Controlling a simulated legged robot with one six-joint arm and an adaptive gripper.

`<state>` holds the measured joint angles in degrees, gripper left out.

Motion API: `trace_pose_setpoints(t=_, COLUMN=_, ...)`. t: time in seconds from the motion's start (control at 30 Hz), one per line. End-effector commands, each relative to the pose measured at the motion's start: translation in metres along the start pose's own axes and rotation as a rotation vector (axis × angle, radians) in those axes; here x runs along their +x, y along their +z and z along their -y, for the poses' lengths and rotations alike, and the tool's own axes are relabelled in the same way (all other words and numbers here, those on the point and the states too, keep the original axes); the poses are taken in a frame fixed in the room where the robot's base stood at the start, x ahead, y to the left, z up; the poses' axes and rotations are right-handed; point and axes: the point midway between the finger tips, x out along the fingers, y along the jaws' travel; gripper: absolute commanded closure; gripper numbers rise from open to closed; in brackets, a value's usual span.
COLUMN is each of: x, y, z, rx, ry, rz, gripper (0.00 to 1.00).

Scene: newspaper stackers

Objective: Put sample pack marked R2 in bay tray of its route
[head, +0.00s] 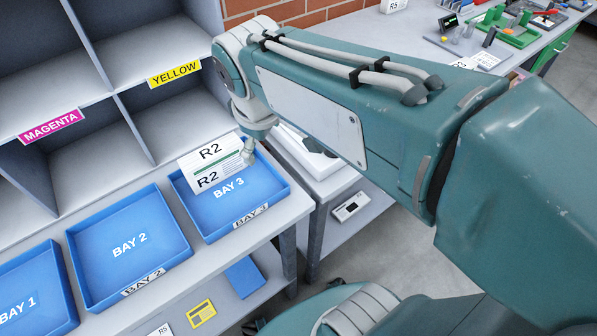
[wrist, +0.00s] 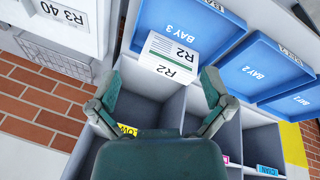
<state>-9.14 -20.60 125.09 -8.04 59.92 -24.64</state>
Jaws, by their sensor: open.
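The white R2 pack (head: 208,163), with green and black lines, is at the back left of the blue BAY 3 tray (head: 233,206). It overlaps the tray's back rim, and I cannot tell whether it rests fully on the floor of the tray. In the wrist view the R2 pack (wrist: 168,54) lies ahead of my gripper (wrist: 160,76), whose two fingers are spread wide with nothing gripped. In the head view only a fingertip shows beside the pack's right end; my arm hides the rest.
The BAY 2 tray (head: 128,243) and BAY 1 tray (head: 28,299) stand to the left, empty. Grey pigeonholes with a YELLOW label (head: 174,74) and a MAGENTA label (head: 51,125) rise behind. A white board marked R3 40 (wrist: 68,20) is at left in the wrist view.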

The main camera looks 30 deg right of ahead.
Motion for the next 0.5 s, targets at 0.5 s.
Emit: trace_pose_setpoints(t=0.5, x=-0.002, y=0.087, z=0.032, rx=0.663, ry=-0.008, rz=-0.219, gripper=0.0)
